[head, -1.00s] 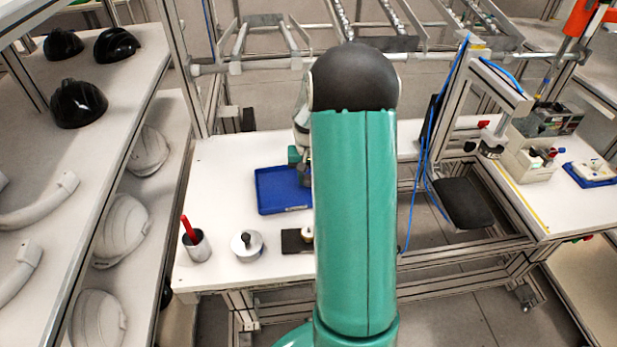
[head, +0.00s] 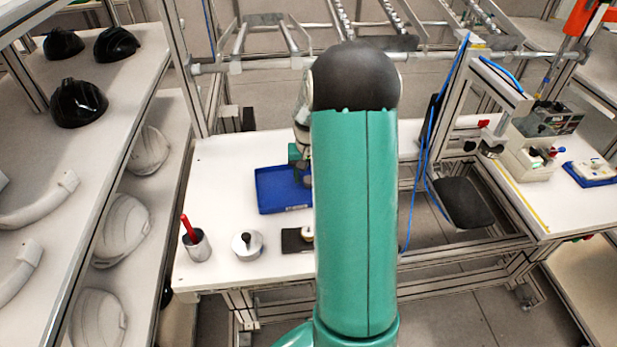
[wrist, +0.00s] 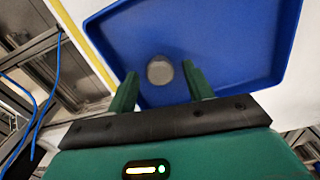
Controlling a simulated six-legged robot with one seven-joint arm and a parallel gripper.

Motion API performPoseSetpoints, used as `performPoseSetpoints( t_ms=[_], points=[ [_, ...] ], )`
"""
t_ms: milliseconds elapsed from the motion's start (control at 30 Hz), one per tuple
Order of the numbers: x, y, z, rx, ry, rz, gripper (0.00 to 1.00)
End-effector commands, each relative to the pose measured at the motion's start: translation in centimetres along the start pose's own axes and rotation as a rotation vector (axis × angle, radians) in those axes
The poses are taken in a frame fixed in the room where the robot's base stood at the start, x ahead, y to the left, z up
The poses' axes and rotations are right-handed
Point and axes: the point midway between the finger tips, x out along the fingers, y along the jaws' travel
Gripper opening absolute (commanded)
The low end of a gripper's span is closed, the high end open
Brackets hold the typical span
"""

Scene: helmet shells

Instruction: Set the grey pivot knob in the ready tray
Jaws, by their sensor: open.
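The blue ready tray (head: 272,208) lies on the white table, partly hidden behind my arm in the head view. In the wrist view the tray (wrist: 235,40) fills the upper middle. The round grey pivot knob (wrist: 160,71) sits on the tray floor in the wrist view. My gripper (wrist: 160,82) is open, with one green finger on each side of the knob and gaps between. In the head view my gripper is mostly hidden by my arm over the tray's right part, and the knob is not visible there.
A grey cup with a red-handled tool (head: 196,245), a round metal tin with a dark knob (head: 247,245) and a dark block (head: 292,240) stand along the table's front. A shelf with helmet shells (head: 78,103) is at the left. The table's left back is clear.

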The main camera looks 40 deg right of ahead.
Motion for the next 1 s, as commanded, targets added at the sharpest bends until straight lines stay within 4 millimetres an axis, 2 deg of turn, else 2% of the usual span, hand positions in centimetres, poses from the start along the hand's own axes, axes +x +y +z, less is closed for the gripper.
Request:
performPoseSetpoints(
  t_ms=[400, 600, 767, 867, 1000],
  points=[
    [-8.7, 0.0, -0.1, 0.000, 0.004, 0.000, 0.51],
    [-10.8, 0.0, 0.0, 0.000, 0.002, -0.001, 0.51],
    [-11.2, -0.2, 0.1, -0.003, 0.002, -0.001, 0.51],
    [-12.3, -1.2, 0.9, -0.026, 0.019, -0.001, 0.51],
    [-15.5, -4.4, 4.0, -0.104, 0.076, -0.005, 0.51]
  ],
)
